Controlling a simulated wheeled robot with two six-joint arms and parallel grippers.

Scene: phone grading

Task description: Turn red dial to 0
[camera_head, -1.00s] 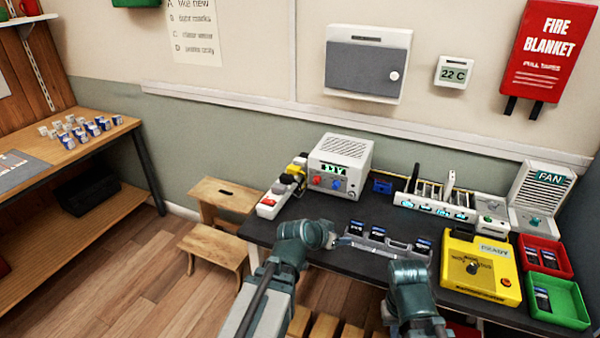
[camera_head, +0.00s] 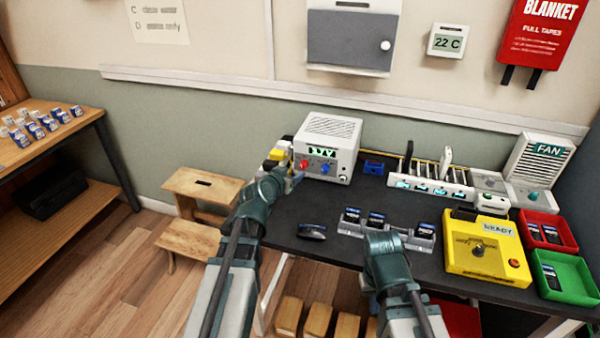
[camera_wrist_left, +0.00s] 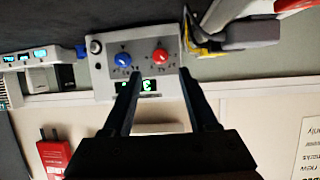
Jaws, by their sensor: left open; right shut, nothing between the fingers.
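The red dial (camera_head: 304,165) is on the front of a white box (camera_head: 343,166) with a green-lit display, left of a blue dial (camera_head: 324,168). My left gripper (camera_head: 297,179) is open close in front of the box's left side, just below the red dial in the head view. In the left wrist view the red dial (camera_wrist_left: 160,56) appears between the fingertips of the open left gripper (camera_wrist_left: 161,72); contact cannot be told. The dial's setting is too small to read. My right gripper (camera_head: 382,262) is low over the table's front edge, shut, its fingertips unclear.
A phone rack (camera_head: 424,231), yellow tester (camera_head: 487,255), red tray (camera_head: 560,246) and green tray (camera_head: 584,293) fill the right. A dark oval object (camera_head: 312,231) lies near the front edge.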

